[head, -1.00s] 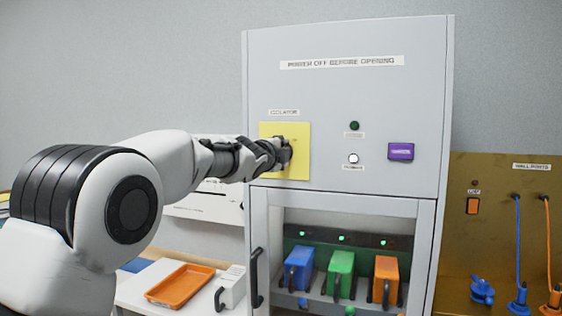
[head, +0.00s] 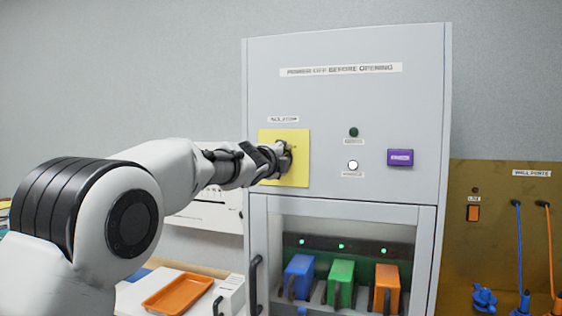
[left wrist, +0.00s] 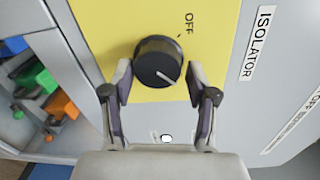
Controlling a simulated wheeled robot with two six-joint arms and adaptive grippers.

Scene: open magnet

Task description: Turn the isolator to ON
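The isolator is a black round knob (left wrist: 158,62) on a yellow plate (left wrist: 110,25), which also shows on the cabinet front in the head view (head: 300,178). In the left wrist view its white pointer line points to the lower right, away from the OFF label (left wrist: 188,24) at the upper right. No ON label is visible. My left gripper (left wrist: 159,80) is at the knob, with one finger on each side and slim gaps seeming to remain. In the head view my left gripper (head: 284,158) hides the knob. My right gripper is not in view.
The grey cabinet (head: 330,110) carries a dark green lamp (head: 353,132), a lit white lamp (head: 353,165) and a purple button (head: 400,158). Below, blue, green and orange modules stand behind a framed door with a black handle (head: 256,285). An orange tray (head: 178,292) lies lower left.

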